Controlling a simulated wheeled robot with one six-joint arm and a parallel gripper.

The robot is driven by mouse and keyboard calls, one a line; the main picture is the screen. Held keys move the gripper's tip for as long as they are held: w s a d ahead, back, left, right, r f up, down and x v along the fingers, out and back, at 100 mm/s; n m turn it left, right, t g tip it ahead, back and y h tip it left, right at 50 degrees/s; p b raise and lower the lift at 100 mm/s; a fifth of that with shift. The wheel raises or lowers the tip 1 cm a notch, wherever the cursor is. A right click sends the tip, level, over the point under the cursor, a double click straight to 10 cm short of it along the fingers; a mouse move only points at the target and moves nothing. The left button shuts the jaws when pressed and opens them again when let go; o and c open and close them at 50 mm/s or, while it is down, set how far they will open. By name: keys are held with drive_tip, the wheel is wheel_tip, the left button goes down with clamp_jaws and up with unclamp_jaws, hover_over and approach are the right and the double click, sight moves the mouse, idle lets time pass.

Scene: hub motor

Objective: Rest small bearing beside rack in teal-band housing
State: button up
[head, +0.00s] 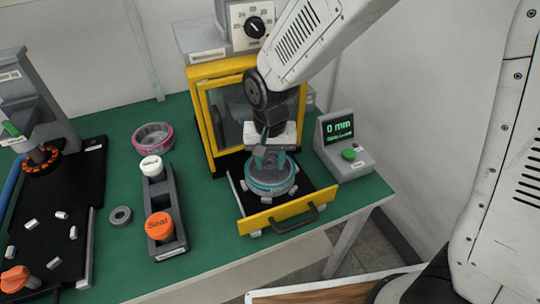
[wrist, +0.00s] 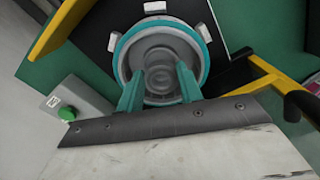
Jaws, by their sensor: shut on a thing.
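The teal-band housing (head: 270,186) is a round grey part with a teal ring, on the pulled-out drawer. It also shows in the wrist view (wrist: 121,55), with concentric grey rings inside. My gripper (head: 270,152) is directly above it, pointing down. Its teal fingers (wrist: 158,80) reach inside the band and are shut on a round grey part at the centre. I cannot tell whether that part is separate from the housing. The small bearing (head: 121,215), a grey ring, lies flat on the green table, just left of the rack (head: 167,205), apart from my gripper.
The rack holds a white cap (head: 151,166) and an orange cap (head: 159,226). A pink-band housing (head: 153,137) stands behind it. The yellow-framed machine (head: 206,120) is behind the drawer (head: 290,214). A display box (head: 344,146) reading 0 mm stands right. A black board (head: 65,230) lies left.

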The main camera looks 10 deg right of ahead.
drive_tip(key=shift+f, duration=0.15)
drive_tip(key=shift+f, duration=0.6)
idle(0.3)
drive_tip(key=shift+f, duration=0.5)
drive_tip(key=shift+f, duration=0.15)
idle(1.4)
drive_tip(key=o, duration=1.2)
wheel_tip(320, 180, up, 8)
drive_tip(key=shift+f, duration=0.1)
